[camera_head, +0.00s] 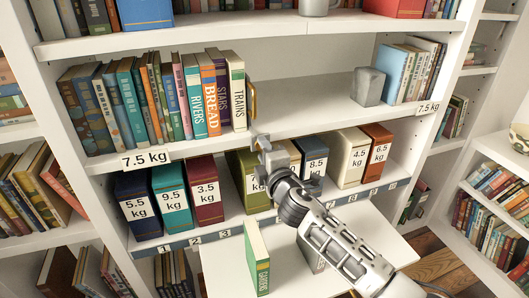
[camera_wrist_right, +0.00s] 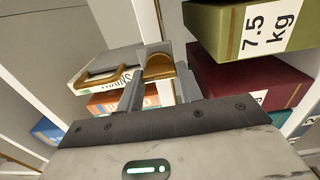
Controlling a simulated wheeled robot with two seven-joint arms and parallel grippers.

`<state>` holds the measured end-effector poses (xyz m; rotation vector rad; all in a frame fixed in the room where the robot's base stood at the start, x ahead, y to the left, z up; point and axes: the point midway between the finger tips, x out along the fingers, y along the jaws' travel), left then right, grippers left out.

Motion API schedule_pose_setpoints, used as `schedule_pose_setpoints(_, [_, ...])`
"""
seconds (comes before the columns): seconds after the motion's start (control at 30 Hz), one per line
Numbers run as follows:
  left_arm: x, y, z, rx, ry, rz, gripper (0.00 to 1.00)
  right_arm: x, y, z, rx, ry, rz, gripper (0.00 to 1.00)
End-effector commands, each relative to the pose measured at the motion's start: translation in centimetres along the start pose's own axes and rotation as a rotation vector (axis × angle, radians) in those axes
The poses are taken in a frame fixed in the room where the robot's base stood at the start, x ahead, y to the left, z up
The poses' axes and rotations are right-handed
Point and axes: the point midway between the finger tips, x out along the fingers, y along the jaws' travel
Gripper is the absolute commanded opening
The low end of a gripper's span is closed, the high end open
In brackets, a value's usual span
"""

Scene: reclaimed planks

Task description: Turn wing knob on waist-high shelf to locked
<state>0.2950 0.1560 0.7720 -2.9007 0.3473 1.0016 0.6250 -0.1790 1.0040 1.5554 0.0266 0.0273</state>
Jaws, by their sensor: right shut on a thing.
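My right gripper (camera_head: 264,142) reaches in from the lower right, in front of the edge of the middle shelf (camera_head: 300,140). In the right wrist view its two fingers (camera_wrist_right: 160,92) stand a small gap apart, with a brass rounded piece (camera_wrist_right: 158,52) at their tips; the gripper is shut on it. Its full shape is partly hidden, so I cannot tell for certain that it is the wing knob or how it is turned. A brass loop (camera_head: 252,98) shows beside the TRAINS book; a brass loop (camera_wrist_right: 100,76) also shows in the wrist view. My left gripper is out of view.
Books (camera_head: 195,95) and a grey block (camera_head: 368,86) stand on the middle shelf. Weight-labelled boxes (camera_head: 207,190) fill the shelf below, close around my right gripper. A green book (camera_head: 257,258) stands on a pale surface (camera_head: 225,275) in front.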

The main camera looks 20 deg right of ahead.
Motion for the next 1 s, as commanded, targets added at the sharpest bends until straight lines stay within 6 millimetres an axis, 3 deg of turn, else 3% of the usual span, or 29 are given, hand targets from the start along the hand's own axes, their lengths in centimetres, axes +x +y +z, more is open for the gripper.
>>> schedule_pose_setpoints(0.1, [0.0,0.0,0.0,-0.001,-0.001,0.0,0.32,0.0,-0.1,0.0,-0.004,0.0,-0.001,0.13])
schedule_pose_setpoints(0.13, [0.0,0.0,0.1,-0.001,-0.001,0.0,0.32,0.0,-0.1,0.0,-0.004,0.0,-0.001,0.41])
schedule_pose_setpoints(0.2, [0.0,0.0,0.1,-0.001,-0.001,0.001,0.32,0.0,-0.1,0.0,-0.003,0.0,-0.001,0.58])
schedule_pose_setpoints(0.47, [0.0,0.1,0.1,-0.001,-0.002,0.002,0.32,0.0,-0.1,0.0,-0.001,0.0,-0.001,0.58])
schedule_pose_setpoints(0.63, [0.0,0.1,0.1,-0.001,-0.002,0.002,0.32,-1.2,-0.1,0.0,0.0,0.0,-0.001,0.58])
schedule_pose_setpoints(0.77, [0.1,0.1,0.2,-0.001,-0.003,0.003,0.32,-3.6,-0.2,0.0,0.0,0.001,-0.002,0.58])
schedule_pose_setpoints(1.0, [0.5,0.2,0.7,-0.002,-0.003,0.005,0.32,-9.6,-0.4,0.0,-0.001,0.001,-0.003,0.58])
